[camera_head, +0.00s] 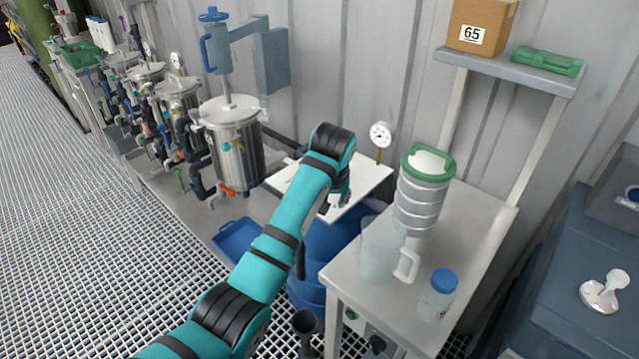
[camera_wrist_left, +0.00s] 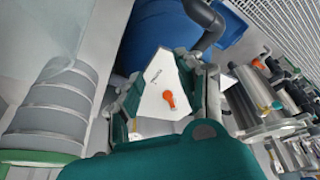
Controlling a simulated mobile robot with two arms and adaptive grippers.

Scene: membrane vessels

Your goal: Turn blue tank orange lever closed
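The blue tank (camera_head: 338,243) stands below my left forearm in the head view, partly hidden by the arm and the white table. It also shows at the top of the left wrist view (camera_wrist_left: 172,36). An orange lever (camera_wrist_left: 169,99) sits on a white plate (camera_wrist_left: 158,88) with small dark print. My left gripper (camera_head: 337,202) hangs over this area. In the left wrist view its two fingers are spread, one on each side of the plate and lever, with nothing visibly held. Whether they touch the plate I cannot tell. In the head view this lever is hidden.
A white table (camera_head: 455,215) to the right carries a clear jug (camera_head: 378,250), a ringed metal container with a green rim (camera_head: 418,205) and a blue-capped jar (camera_head: 438,292). Steel vessels with pipes (camera_head: 236,145) stand at left; one has another orange lever (camera_head: 230,191). Grated floor lies open left.

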